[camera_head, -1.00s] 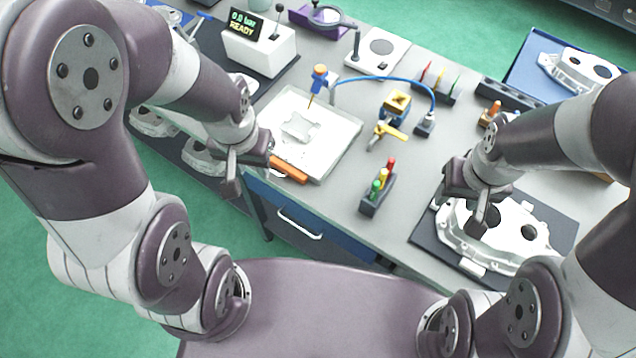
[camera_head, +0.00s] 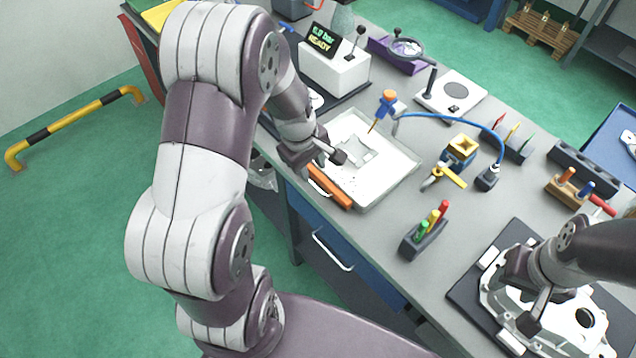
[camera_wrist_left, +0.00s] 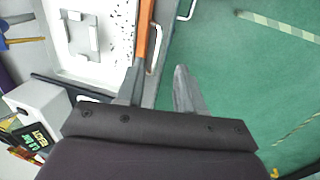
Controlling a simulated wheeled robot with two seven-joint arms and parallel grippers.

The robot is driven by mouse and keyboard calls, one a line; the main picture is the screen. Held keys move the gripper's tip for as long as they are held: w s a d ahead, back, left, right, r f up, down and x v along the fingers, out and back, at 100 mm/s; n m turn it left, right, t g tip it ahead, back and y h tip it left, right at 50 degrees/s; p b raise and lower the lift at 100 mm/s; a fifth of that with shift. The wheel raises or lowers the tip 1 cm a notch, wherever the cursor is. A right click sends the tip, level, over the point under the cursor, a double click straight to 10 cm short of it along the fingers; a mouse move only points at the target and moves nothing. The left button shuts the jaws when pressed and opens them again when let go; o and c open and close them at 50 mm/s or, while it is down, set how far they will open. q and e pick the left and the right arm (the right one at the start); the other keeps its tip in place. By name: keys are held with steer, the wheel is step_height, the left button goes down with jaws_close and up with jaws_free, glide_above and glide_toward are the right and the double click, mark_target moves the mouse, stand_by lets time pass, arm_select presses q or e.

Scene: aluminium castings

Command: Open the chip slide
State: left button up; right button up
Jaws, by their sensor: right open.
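The chip slide appears to be the orange bar (camera_head: 330,187) on the front edge of the white tray (camera_head: 398,172). A pale bow handle (camera_head: 318,187) shows beside it. In the left wrist view, the orange bar (camera_wrist_left: 143,30) and the handle (camera_wrist_left: 155,50) lie ahead of my fingertips. My left gripper (camera_head: 330,168) is near the bar's left end; its open, empty fingers (camera_wrist_left: 158,78) show in the wrist view. Contact with the handle cannot be told. My right gripper (camera_head: 524,303) is open over the casting (camera_head: 583,345) at the right.
A blue drawer (camera_head: 335,245) with a pale handle is below the tray. A blue-handled tool (camera_head: 388,105) stands at the tray's far side. A block of coloured pegs (camera_head: 425,235) and a yellow clamp (camera_head: 455,160) stand to its right.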

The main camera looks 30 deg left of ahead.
mark_target(319, 190)
arm_select(q)
steer(key=f, duration=0.3)
steer(key=w+f, duration=0.1)
steer(key=f, duration=0.2)
steer(key=w+d+f+b, duration=0.1)
steer(key=f, duration=0.2)
steer(key=shift+f, duration=0.4)
steer(key=shift+a, duration=0.1)
jaws_close()
stand_by(0.6)
